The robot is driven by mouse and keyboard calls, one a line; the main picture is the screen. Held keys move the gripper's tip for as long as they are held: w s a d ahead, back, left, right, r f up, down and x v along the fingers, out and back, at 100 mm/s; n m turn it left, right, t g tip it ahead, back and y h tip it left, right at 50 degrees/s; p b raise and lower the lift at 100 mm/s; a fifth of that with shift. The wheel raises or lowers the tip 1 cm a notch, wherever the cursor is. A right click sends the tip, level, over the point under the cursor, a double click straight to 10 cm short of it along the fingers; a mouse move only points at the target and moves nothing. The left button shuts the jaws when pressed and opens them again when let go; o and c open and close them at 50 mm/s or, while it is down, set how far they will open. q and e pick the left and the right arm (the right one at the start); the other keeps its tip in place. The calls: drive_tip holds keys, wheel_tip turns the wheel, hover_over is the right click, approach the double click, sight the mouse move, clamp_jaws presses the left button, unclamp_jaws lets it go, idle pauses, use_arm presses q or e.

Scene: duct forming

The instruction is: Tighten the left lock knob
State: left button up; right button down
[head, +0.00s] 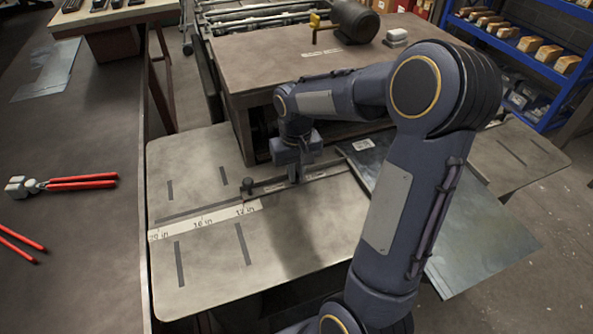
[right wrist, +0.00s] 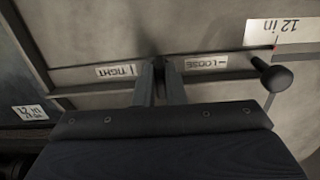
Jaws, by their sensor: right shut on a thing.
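A flat bar (head: 320,173) lies across the grey machine table (head: 200,270), and my right gripper (head: 295,180) points down onto it. In the right wrist view my right gripper (right wrist: 159,78) has its two fingers close together around a small dark part (right wrist: 159,70), apparently a lock knob, mostly hidden by the fingers. It sits between a TIGHT label (right wrist: 119,71) and a LOOSE label (right wrist: 207,62), both upside down. A black round-headed knob (head: 247,184) stands at the bar's left end, apart from the gripper; it also shows in the right wrist view (right wrist: 272,74). My left gripper is not in view.
A printed inch scale (head: 204,220) runs along the table. A sheet of metal (head: 470,240) lies at the right, partly behind my right arm. A brown raised cabinet (head: 270,75) stands behind the bar. Red-handled tools (head: 80,183) lie on the left bench.

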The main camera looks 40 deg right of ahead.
drive_tip(key=c, duration=1.5)
unclamp_jaws()
drive_tip(key=shift+r, duration=0.1)
wheel_tip(320, 180, up, 8)
drive_tip(key=shift+f, duration=0.15)
drive_tip(key=s+a+n+t+y, duration=0.2)
drive_tip(key=s+a+t, duration=0.3)
drive_tip(key=s+a, duration=0.9)
drive_tip(key=s+y, duration=0.1)
drive_tip(key=s, duration=0.2)
drive_tip(key=shift+s+f+t+y, duration=0.2)
drive_tip(key=shift+f+t+y, duration=0.1)
drive_tip(key=shift+f+y, duration=0.1)
